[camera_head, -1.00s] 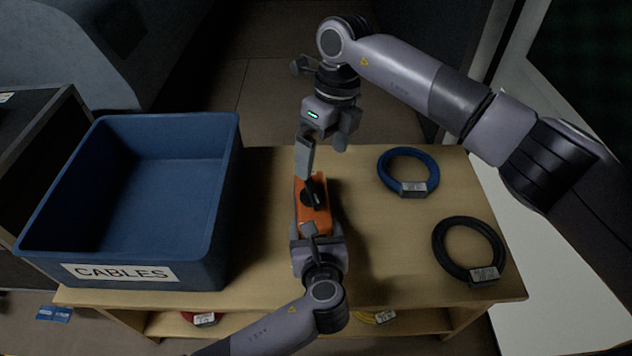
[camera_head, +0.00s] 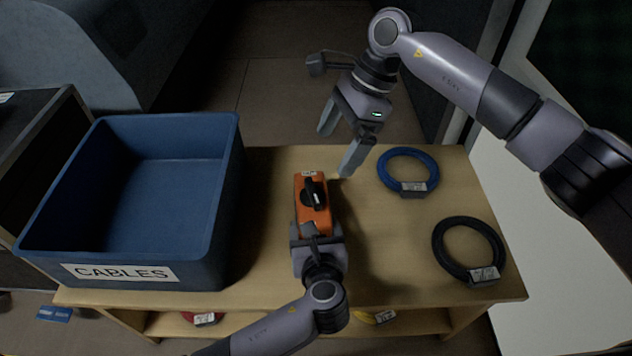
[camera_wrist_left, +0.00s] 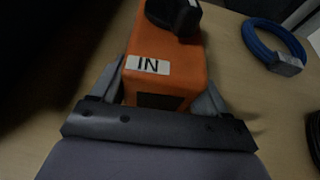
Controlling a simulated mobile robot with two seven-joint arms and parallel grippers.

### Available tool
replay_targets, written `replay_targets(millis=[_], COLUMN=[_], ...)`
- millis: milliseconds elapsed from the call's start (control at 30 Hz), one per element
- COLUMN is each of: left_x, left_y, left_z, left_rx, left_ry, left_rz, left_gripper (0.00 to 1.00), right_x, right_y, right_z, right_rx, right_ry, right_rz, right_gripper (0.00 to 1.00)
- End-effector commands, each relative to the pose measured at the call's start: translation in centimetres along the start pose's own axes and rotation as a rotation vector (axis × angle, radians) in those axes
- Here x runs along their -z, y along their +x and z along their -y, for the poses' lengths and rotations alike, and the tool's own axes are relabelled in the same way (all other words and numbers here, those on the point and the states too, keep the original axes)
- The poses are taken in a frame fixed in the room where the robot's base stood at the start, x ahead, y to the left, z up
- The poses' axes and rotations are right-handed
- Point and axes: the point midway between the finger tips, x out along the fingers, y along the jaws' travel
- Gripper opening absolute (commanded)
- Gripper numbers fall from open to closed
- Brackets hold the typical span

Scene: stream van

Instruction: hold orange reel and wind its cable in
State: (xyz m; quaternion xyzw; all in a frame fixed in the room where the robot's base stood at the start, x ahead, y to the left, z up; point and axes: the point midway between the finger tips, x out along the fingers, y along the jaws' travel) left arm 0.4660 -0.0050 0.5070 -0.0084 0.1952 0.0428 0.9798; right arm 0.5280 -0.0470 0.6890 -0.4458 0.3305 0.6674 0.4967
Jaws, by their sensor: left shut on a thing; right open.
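The orange reel (camera_head: 305,212) stands on the wooden table, with a black crank knob (camera_head: 314,194) on its top. In the left wrist view the orange reel (camera_wrist_left: 160,60) carries a white label reading "IN". My left gripper (camera_head: 316,236) is shut on the reel's near end, one finger on each side. My right gripper (camera_head: 341,146) is open and empty, above and to the right of the reel's far end, apart from the knob. No loose cable from the reel shows.
A blue crate (camera_head: 226,190) labelled "CABLES" stands on the left of the table (camera_head: 390,245). A blue cable coil (camera_head: 381,168) and a black cable coil (camera_head: 437,240) lie on the right. Red and yellow coils show partly on the shelf below.

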Motion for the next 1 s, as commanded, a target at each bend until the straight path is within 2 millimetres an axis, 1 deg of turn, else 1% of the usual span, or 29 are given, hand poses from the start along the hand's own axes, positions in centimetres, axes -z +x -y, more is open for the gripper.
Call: replay_targets(millis=[33,300,400,500,600,700,967,1000], left_x=[-0.1,-0.2,-0.2,-0.2,-0.2,-0.2,-0.1,-0.1], left_y=[0.0,0.0,0.0,0.0,0.0,0.0,0.0,0.0], left_z=[0.1,0.1,0.1,0.1,0.1,0.1,0.1,0.1], left_rx=[0.001,0.001,0.001,0.001,0.001,0.001,0.001,0.001], left_ry=[-0.001,-0.001,-0.001,-0.001,-0.001,-0.001,-0.001,-0.001], left_rz=[0.003,0.003,0.003,0.003,0.003,0.003,0.003,0.003], left_gripper=[0.38,0.38,0.38,0.38,0.38,0.38,0.38,0.38], right_x=[0.0,-0.1,0.0,0.0,0.0,0.0,0.0,0.0], right_y=[1.0,6.5,8.2,9.4,10.2,10.6,10.7,10.7], right_z=[-0.1,-0.1,-0.1,-0.1,0.0,0.0,0.0,0.0], right_rx=[-0.005,-0.005,-0.004,-0.003,-0.002,-0.001,-0.001,-0.001], right_ry=[0.001,0.003,0.004,0.003,0.003,0.003,0.003,0.003], right_rz=[0.000,0.001,0.000,-0.001,0.000,-0.001,-0.002,-0.001], right_gripper=[1.00,1.00,1.00,1.00,1.00,1.00,1.00,0.87])
